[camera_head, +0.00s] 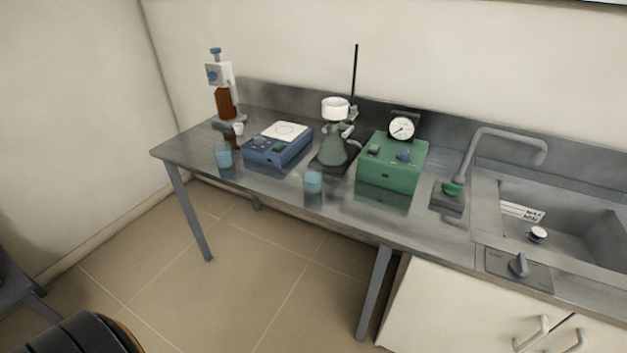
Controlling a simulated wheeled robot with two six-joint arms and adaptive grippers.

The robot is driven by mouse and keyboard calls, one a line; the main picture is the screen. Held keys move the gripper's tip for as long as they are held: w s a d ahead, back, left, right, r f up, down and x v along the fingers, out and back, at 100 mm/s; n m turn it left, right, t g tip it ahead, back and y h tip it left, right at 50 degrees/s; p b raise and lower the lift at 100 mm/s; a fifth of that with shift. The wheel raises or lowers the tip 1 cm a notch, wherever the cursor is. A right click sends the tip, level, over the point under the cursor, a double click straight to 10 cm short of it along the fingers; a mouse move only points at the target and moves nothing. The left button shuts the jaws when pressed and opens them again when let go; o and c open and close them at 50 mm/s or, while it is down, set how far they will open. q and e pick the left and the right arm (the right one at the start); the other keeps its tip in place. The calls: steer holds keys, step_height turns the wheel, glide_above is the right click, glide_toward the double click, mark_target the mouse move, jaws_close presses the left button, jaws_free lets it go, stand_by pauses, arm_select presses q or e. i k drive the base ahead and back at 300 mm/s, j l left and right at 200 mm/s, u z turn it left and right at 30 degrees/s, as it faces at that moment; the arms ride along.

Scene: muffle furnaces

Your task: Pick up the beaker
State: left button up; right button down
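Two small beakers with light blue contents stand on the steel bench. One beaker (224,156) is near the left end, in front of the bottle. The other beaker (313,181) is near the front edge at the middle. I cannot tell which one the task means. Neither beaker is held. Neither of my grippers shows in the head view. A dark rounded part at the bottom left corner looks like my own body.
The steel bench (268,190) also holds a brown dispenser bottle (226,103), a blue balance (276,150), a filter flask (333,150) by a stand, and a green pump box (391,166) with a gauge. A faucet (480,140) and sink (570,225) are at right.

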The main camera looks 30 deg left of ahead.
mark_target(312, 171)
steer(key=i+j, duration=0.1)
steer(key=j, duration=0.4)
steer(key=i+j, duration=0.15)
steer(key=j, duration=0.35)
steer(key=i+j, duration=0.1)
steer(key=j, duration=0.4)
steer(key=i+j+z, duration=0.1)
steer(key=j, duration=0.4)
steer(key=i+j, duration=0.1)
steer(key=j, duration=0.4)
steer(key=i+j, duration=0.1)
steer(key=j, duration=0.4)
